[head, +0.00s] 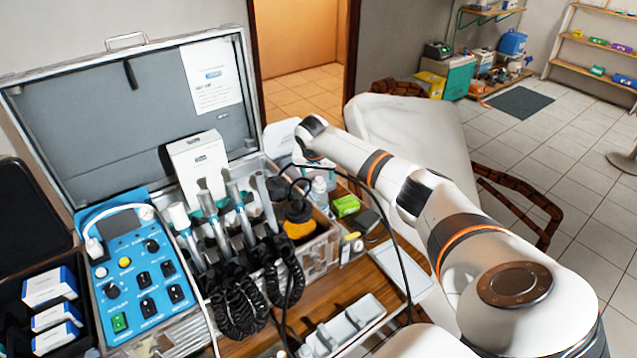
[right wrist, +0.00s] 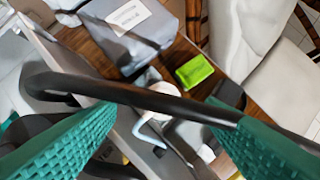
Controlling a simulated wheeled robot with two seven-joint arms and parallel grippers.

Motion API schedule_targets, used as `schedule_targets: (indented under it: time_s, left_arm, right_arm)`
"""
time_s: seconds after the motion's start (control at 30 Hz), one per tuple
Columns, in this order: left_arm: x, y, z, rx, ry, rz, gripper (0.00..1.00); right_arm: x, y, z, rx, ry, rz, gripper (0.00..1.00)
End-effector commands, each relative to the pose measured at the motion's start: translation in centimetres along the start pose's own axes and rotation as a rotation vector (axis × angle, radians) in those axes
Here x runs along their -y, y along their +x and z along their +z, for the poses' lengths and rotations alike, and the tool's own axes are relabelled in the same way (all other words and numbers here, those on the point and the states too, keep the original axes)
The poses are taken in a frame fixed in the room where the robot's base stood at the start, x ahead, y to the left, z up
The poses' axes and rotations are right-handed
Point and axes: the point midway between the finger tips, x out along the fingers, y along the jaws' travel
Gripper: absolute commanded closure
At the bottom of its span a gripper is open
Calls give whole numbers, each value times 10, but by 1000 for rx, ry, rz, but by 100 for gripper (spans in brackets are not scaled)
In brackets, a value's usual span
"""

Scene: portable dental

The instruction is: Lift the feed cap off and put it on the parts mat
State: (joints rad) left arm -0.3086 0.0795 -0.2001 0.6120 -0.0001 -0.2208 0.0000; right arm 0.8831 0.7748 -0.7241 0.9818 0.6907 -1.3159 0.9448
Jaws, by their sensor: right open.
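My right arm reaches in from the right in the head view and ends over the right side of the open case; its fingers are hard to make out there. In the right wrist view my right gripper (right wrist: 163,105) is open, with two green ribbed fingers wide apart. A dark curved hose or bar crosses the view between them; I cannot tell whether it touches them. A black round cap (head: 299,210), likely the feed cap, sits above a yellow-orange part in the case. A pale flat sheet (head: 403,268), possibly the parts mat, lies on the wooden table. My left gripper is not seen.
The case holds a blue control panel (head: 128,262), handpieces with coiled black hoses (head: 238,300) and a white box (head: 199,165). A green box (head: 346,205) also shows in the right wrist view (right wrist: 194,71). A grey tray (head: 345,325) lies at the front. A black cable hangs over the table.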

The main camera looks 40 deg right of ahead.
Motion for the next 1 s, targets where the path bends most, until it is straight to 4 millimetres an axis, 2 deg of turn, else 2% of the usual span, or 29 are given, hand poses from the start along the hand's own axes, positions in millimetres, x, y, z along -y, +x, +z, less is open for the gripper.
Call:
schedule_targets:
  time_s: [0.2, 0.4, 0.73, 1.0]
  left_arm:
    - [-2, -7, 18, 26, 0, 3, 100]
    - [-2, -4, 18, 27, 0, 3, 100]
    - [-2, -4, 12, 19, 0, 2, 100]
    - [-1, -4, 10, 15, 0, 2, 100]
  right_arm:
    - [2, 25, 0, -3, 1, -3, 38]
    - [1, 46, 0, -2, 0, -1, 38]
    - [2, 49, 0, -1, 0, -1, 38]
    - [2, 49, 0, -1, 0, -1, 82]
